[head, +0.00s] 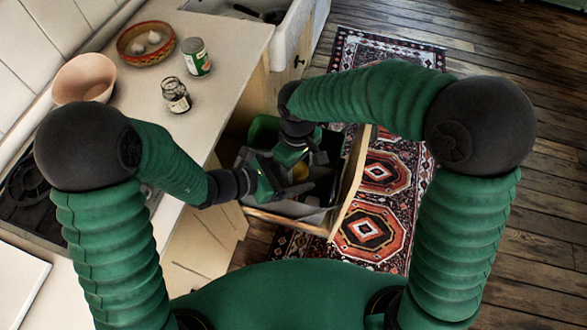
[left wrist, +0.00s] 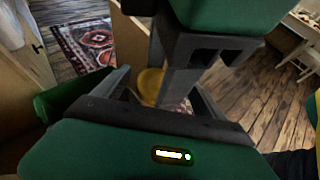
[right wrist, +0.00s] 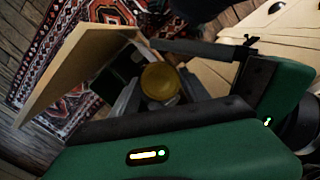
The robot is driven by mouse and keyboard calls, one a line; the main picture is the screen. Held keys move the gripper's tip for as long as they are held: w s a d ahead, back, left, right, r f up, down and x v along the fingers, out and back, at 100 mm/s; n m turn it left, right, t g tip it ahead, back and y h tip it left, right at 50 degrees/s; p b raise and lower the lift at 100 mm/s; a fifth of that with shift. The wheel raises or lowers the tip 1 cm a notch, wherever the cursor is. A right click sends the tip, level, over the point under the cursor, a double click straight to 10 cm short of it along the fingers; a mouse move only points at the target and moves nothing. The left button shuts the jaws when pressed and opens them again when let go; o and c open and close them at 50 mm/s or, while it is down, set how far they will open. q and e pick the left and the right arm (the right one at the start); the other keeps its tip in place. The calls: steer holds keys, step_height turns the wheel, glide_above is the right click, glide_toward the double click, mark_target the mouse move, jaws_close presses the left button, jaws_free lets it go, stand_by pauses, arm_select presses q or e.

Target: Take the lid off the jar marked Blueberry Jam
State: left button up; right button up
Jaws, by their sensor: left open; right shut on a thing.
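A small dark jar (head: 177,99) with a pale label stands upright on the counter. Its clear rim shows with no lid on it; the label is too small to read. My right gripper (head: 307,158) is over the open drawer, shut on a round gold lid (right wrist: 160,81). The lid shows as a small yellow patch in the head view (head: 318,158) and partly behind a dark finger in the left wrist view (left wrist: 150,85). My left gripper (head: 287,187) is open close beside the right one, low over the drawer.
The pulled-out drawer (head: 352,180) holds grey and green bins. A green-and-white can (head: 196,60), a pink bowl (head: 84,80) and a patterned bowl (head: 146,53) with pale bulbs stand on the counter near the jar. A patterned rug (head: 370,225) lies on the floor.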

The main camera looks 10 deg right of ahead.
arm_select(q)
steer(key=c, duration=1.4)
arm_select(e)
steer(key=o, duration=1.6)
